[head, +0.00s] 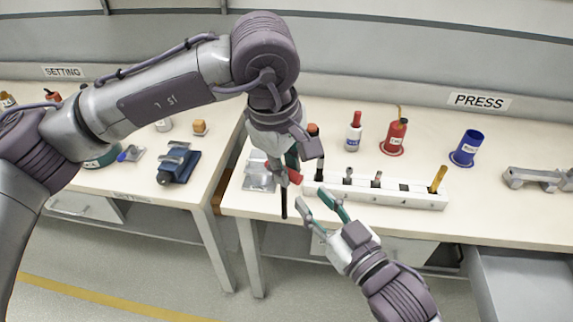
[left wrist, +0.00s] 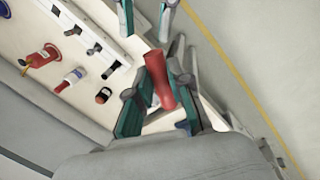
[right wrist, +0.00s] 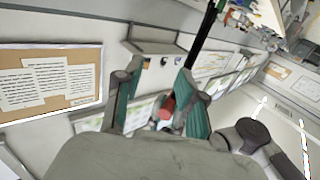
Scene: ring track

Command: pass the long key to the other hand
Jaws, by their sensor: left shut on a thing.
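The long key has a red handle (head: 288,174) and a thin black shaft (head: 284,203) that hangs down near the table's front edge. My left gripper (head: 284,168) is shut on the red handle, which also shows between its fingers in the left wrist view (left wrist: 160,82). My right gripper (head: 321,207) is open and empty, just right of the shaft and a small gap from it. In the right wrist view the black shaft (right wrist: 205,38) runs upward by the right-hand finger, and the red handle (right wrist: 167,106) shows beyond the fingers.
A white numbered rack (head: 380,193) with several upright tools stands behind my right gripper. A red can (head: 396,137), a white bottle (head: 354,135) and a blue cup (head: 467,147) stand at the back. A blue vise-like device (head: 178,163) is on the left table. Open floor lies in front.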

